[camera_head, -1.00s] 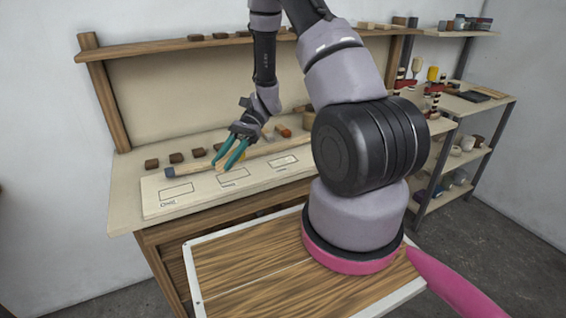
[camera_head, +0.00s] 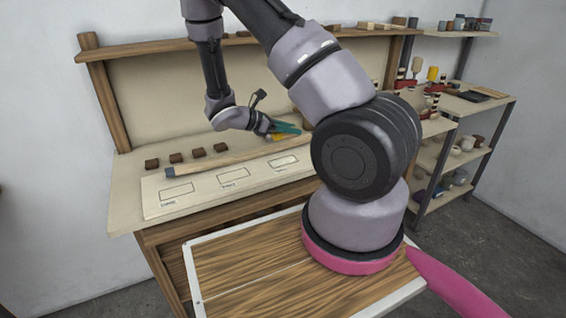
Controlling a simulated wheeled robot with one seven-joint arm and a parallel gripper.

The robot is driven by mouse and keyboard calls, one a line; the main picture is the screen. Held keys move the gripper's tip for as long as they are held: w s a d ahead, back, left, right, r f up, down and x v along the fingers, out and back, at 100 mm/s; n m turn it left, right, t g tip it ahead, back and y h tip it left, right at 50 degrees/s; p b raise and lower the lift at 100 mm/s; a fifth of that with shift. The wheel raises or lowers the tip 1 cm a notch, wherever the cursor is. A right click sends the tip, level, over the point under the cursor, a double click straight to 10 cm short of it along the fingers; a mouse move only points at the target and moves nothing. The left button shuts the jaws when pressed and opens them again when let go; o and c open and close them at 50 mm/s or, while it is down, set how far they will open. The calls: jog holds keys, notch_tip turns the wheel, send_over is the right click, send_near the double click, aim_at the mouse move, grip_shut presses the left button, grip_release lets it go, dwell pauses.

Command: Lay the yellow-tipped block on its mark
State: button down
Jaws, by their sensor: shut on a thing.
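My gripper (camera_head: 289,128) has teal fingers and reaches to the right over the back of the bench. It is shut on a small block with a yellow part (camera_head: 279,136), the yellow-tipped block, mostly hidden by the fingers. How high it is held is hard to tell. A pale board (camera_head: 210,196) lies on the bench with three outlined marks: left (camera_head: 177,192), middle (camera_head: 234,175) and right (camera_head: 284,161). Each has a small label too blurred to read. The held block is behind the right mark, off the outlines.
A long wooden strip with a dark end (camera_head: 215,161) lies along the board's back edge. Several dark brown blocks (camera_head: 198,152) stand in a row behind it. My arm hides the bench's right part. Shelves (camera_head: 460,150) with jars stand at right.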

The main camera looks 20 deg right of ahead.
aim_at(288, 160)
jog(key=shift+w+f, duration=0.15)
jog(key=shift+w, duration=0.25)
jog(key=shift+n+t, duration=0.3)
notch_tip(288, 160, down, 10)
jog(key=shift+w+r, duration=0.15)
jog(key=shift+r, duration=0.05)
jog(key=shift+f, duration=0.15)
jog(key=c, duration=0.5)
grip_release()
